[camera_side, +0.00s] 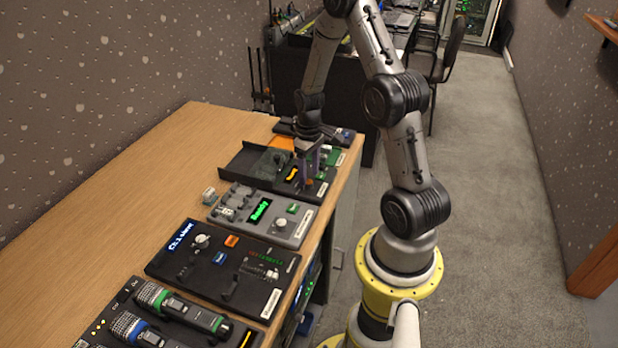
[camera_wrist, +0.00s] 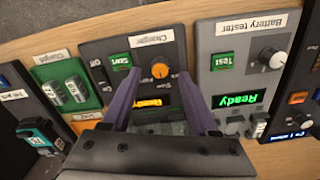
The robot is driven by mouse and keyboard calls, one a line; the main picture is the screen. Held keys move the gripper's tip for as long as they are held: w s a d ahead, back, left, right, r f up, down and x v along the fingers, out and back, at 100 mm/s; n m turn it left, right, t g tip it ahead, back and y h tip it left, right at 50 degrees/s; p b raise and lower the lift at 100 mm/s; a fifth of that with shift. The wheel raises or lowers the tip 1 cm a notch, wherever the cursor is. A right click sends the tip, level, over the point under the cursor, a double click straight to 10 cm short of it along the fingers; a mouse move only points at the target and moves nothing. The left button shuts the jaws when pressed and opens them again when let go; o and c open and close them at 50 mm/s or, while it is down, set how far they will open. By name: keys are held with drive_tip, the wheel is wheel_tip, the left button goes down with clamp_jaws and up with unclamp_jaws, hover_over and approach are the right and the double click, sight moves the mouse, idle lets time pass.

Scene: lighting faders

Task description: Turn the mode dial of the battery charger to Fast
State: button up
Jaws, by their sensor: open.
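The battery charger (camera_wrist: 100,47) is a dark panel with a label reading "Charger", upside down in the wrist view. Its mode dial (camera_wrist: 160,70) is a small orange knob with a pale pointer mark. A green Start button (camera_wrist: 120,61) and a lit orange display (camera_wrist: 151,101) are on the same panel. My gripper (camera_wrist: 159,74) is open, its two purple fingers on either side of the dial in this view, with gaps visible. I cannot tell whether the tips are at the knob's height. In the side view my gripper (camera_side: 309,172) is over the charger's right part, by the dial (camera_side: 309,182).
A grey battery tester (camera_wrist: 243,42) with a green "Ready" display stands right beside the charger. A green tray (camera_wrist: 70,72) with batteries is on the other side. A black panel (camera_side: 215,290) and microphones (camera_side: 178,305) lie nearer the side camera. The wooden table's left part is clear.

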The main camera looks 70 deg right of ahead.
sight(309, 184)
drive_tip(key=shift+f, duration=1.2)
clamp_jaws()
